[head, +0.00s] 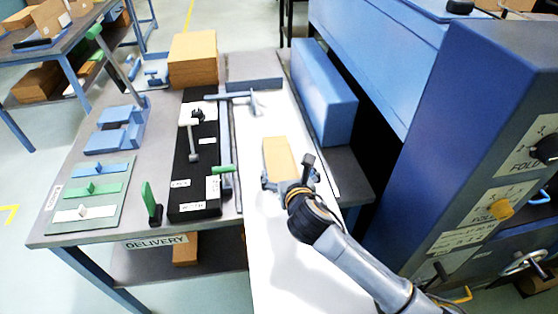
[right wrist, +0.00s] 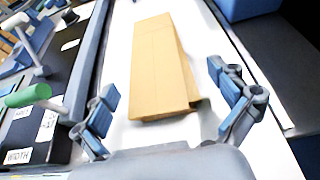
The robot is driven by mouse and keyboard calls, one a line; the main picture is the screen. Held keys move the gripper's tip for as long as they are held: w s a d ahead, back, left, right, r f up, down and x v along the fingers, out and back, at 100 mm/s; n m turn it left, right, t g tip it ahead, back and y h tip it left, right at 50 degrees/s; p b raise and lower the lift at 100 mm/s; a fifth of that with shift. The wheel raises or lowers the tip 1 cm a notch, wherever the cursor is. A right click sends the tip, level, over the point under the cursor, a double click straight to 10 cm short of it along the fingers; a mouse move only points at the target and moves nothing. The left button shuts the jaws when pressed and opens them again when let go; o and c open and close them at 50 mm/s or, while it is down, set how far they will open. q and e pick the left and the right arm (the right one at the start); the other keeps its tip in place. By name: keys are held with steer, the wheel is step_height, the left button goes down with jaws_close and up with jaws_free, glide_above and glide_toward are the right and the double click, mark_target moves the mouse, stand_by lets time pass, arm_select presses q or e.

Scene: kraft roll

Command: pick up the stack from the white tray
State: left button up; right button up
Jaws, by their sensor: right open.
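The stack, tan kraft pieces lying flat (head: 280,155), rests on the long white tray (head: 262,118). In the right wrist view the stack (right wrist: 160,70) lies lengthwise, ahead of and between the two fingers, on the white surface (right wrist: 116,90). My right gripper (head: 288,184) is at the near end of the stack; in the right wrist view its blue-padded fingers (right wrist: 168,108) are spread apart, with gaps between them and the stack. Nothing is between the pads. My left gripper is not in view.
A black unit (head: 194,165) with a green-handled lever stands left of the tray. A blue block (head: 322,90) lines the tray's right side. A tall blue machine (head: 445,150) with knobs stands at the right. A cardboard stack (head: 193,60) sits at the back.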

mark_target(280, 158)
steer(key=shift+x, duration=0.95)
steer(key=shift+w+a+f, duration=0.2)
steer(key=shift+w+a, duration=0.15)
steer(key=shift+w, duration=0.4)
steer(key=x, duration=0.3)
steer(key=shift+w+a+b, duration=0.1)
steer(key=shift+w+b, duration=0.2)
steer(key=shift+w, duration=0.05)
steer(key=shift+w+a+f, duration=0.1)
steer(key=shift+w, duration=0.35)
steer(key=shift+c, duration=1.1)
steer(key=c, duration=1.1)
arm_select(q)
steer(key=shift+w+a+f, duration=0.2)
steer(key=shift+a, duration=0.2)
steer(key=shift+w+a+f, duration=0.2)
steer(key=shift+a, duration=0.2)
arm_select(e)
steer(key=shift+c, duration=0.4)
